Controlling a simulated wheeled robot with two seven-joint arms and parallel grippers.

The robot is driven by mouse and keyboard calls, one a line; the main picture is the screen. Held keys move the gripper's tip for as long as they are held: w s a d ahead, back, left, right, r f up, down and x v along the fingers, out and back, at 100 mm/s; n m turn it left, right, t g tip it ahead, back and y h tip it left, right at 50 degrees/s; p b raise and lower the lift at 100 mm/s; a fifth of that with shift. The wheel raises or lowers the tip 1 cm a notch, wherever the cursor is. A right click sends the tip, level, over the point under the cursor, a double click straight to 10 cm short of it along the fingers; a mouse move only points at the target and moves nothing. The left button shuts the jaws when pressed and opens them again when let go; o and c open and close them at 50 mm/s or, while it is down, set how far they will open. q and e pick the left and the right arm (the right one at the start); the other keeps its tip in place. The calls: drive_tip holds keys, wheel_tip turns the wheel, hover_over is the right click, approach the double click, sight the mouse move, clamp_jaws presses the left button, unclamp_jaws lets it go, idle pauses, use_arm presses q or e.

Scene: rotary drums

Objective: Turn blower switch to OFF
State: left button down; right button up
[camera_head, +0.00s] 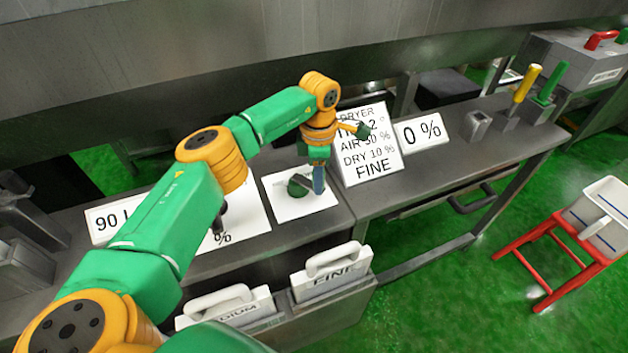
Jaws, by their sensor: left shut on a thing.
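A white square panel (320,206) lies on the steel counter at the picture's centre, with a round dark green switch knob (298,187) on it. I take this to be the blower switch; no label on it is readable. My left gripper (317,187) reaches down from above at the knob's right side and is shut on the knob. Its fingers and wrist partly hide the knob, so its exact pointing is hard to tell. My right gripper is not in view.
A sign (370,146) reading DRYER, AIR and FINE stands right behind the panel, close to my left wrist. A 0 % sign (422,132) is beside it. A red stool (545,240) stands right.

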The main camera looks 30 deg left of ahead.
use_arm(q)
drive_tip(key=shift+w+n, duration=0.7)
drive_tip(key=shift+n, duration=0.5)
drive_tip(key=c, duration=0.6)
unclamp_jaws()
drive_tip(key=shift+r, duration=0.4)
wheel_tip(320, 180, up, 6)
drive_tip(key=shift+r+b, duration=0.2)
drive_tip(key=shift+b, duration=0.25)
drive_tip(key=shift+f, duration=0.1)
